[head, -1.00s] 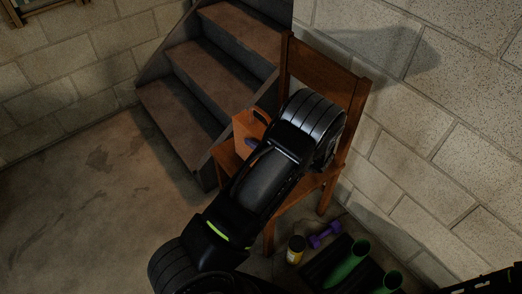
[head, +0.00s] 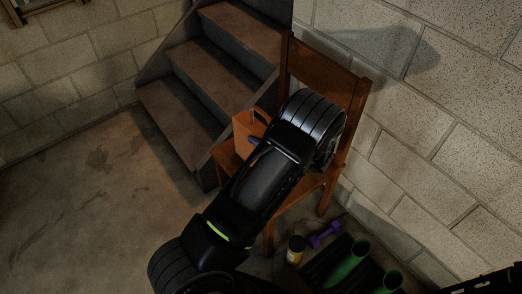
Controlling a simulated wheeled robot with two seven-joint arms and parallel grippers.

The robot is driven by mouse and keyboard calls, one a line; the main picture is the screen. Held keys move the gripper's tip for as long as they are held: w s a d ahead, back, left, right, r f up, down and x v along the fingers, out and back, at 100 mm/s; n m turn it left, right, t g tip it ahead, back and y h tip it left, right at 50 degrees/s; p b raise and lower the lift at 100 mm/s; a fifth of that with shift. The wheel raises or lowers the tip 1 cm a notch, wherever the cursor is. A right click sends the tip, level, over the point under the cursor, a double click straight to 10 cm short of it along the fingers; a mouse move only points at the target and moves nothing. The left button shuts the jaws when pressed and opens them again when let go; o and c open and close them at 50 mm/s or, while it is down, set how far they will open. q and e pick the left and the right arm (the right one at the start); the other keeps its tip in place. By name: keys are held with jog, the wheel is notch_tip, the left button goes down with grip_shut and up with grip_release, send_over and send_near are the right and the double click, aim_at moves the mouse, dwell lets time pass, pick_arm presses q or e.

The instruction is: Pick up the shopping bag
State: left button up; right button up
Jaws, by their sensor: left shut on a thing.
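The orange-brown shopping bag (head: 243,126) is at the wooden chair (head: 330,75), over the left part of its seat. The top of the bag and part of its handle show; the rest is behind my left arm. My left gripper (head: 256,142) is at the bag, mostly hidden by my own forearm and wrist, and it is shut on the bag. I cannot tell whether the bag is clear of the seat. My right gripper is not in view.
Concrete stairs (head: 185,100) rise behind the chair. A block wall (head: 430,130) stands close on the right. The floor at left is open.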

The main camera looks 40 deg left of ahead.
aim_at(265, 113)
pick_arm(q)
grip_shut()
jog(key=shift+r, duration=0.1)
notch_tip(265, 113, up, 10)
jog(key=shift+f+p, duration=0.1)
jog(key=shift+p, duration=0.3)
dwell(0.6)
